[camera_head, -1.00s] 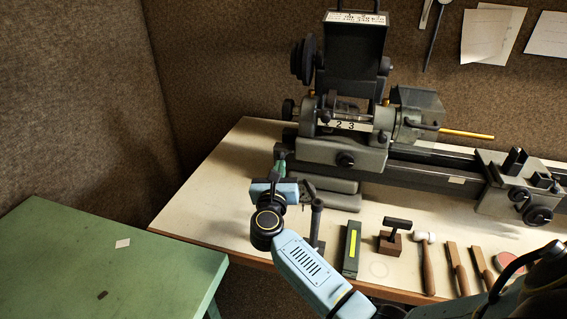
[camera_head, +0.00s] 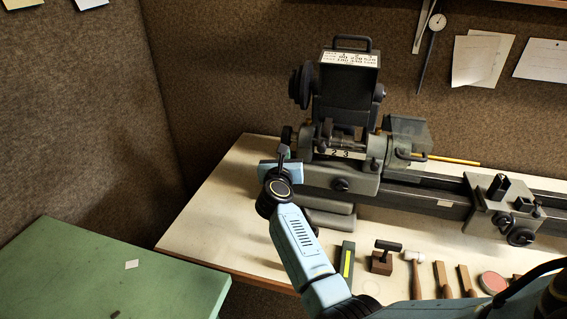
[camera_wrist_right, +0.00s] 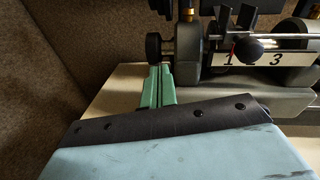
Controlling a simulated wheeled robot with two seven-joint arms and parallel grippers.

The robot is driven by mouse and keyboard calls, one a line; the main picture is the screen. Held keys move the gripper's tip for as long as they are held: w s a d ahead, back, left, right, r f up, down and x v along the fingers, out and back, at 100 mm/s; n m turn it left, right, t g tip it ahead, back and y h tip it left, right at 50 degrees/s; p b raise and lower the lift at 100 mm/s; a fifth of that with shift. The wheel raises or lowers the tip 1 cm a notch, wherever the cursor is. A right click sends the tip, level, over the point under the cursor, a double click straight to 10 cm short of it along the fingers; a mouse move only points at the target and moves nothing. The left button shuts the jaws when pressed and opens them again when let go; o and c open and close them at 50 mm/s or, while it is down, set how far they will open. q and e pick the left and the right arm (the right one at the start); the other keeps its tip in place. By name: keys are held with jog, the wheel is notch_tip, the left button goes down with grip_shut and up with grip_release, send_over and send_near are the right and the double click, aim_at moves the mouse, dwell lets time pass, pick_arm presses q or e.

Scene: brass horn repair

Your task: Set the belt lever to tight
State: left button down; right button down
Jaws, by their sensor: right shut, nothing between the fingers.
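The grey lathe headstock (camera_head: 340,172) stands on the bench, with a dark belt cover box (camera_head: 347,90) and stepped pulleys (camera_head: 302,86) behind it. A round black knob (camera_head: 287,133) sticks out at its left end; it also shows in the right wrist view (camera_wrist_right: 153,45). A black ball knob (camera_wrist_right: 250,48) stands in front of a plate (camera_wrist_right: 290,60) marked 1 and 3. I cannot tell which part is the belt lever. My right gripper (camera_head: 284,151) is shut and empty. Its green fingers (camera_wrist_right: 158,72) point just below the left-end knob; contact is unclear. My left gripper is out of view.
A T-handled block (camera_head: 381,262), a mallet (camera_head: 415,270) and other tools lie along the bench's front edge. The lathe bed (camera_head: 425,195) and carriage (camera_head: 500,207) extend right.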

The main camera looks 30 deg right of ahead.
jog(key=shift+w+d+r, duration=0.25)
jog(key=shift+r, duration=0.15)
jog(key=shift+d+r, duration=0.1)
jog(key=shift+r, duration=0.05)
jog(key=r+p+v, duration=0.1)
jog(key=r+v, duration=0.2)
jog(key=v, duration=0.9)
jog(key=shift+s+p, duration=0.25)
jog(key=shift+p, duration=0.1)
jog(key=shift+r, duration=0.15)
